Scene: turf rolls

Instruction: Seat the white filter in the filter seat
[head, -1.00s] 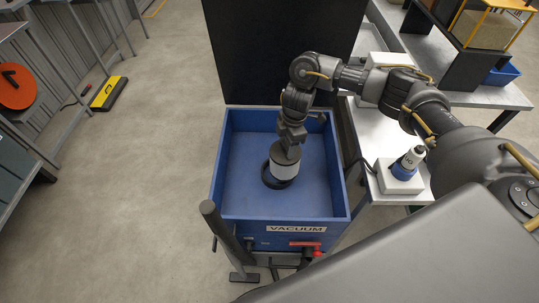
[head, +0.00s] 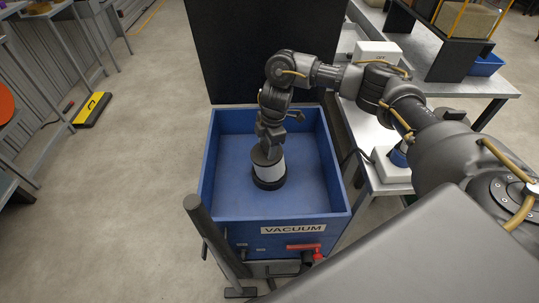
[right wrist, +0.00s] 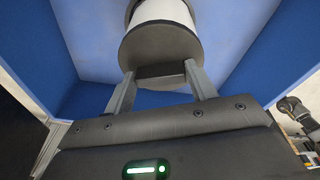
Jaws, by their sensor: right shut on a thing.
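The white filter (head: 271,170), a short cylinder with a white side and dark end cap, stands upright inside the blue vacuum box (head: 313,178). My right gripper (head: 267,149) is above it, pointing down and shut on its top. In the right wrist view, the two fingers (right wrist: 160,73) grip a block on the dark cap of the filter (right wrist: 163,12). The black ring-shaped filter seat (head: 269,184) is on the box floor. The filter's lower end is at the ring; whether it is fully down inside cannot be told. My left gripper is not in view.
The box's blue walls surround the filter, with free floor around the ring. A black lid panel (head: 262,50) stands behind. A red handle (head: 304,247) is on the front below the VACUUM label. A metal table (head: 358,125) with a white block (head: 390,168) stands right.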

